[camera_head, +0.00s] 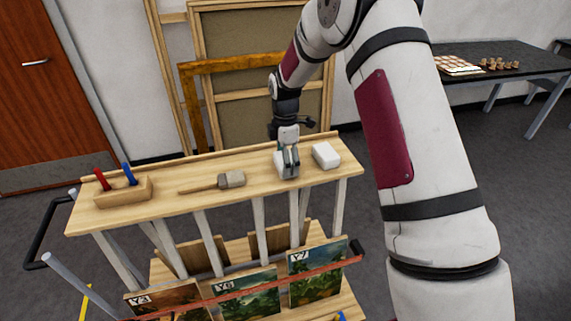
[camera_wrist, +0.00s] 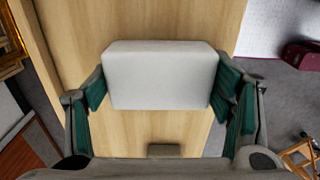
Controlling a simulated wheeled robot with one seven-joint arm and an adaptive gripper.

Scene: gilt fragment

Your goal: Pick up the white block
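In the wrist view a white block (camera_wrist: 160,75) lies between the two green-padded fingers of my gripper (camera_wrist: 160,88). The pads meet its left and right sides, with no clear gap. In the head view my gripper (camera_head: 287,160) points down at the shelf top, and the pale block in it is partly hidden by the fingers. Whether it touches the wood is hard to tell. Another white block (camera_head: 326,155) rests on the wood just right of my gripper, apart from it.
Paintings (camera_head: 248,293) stand below. Large frames (camera_head: 262,75) lean against the wall behind.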

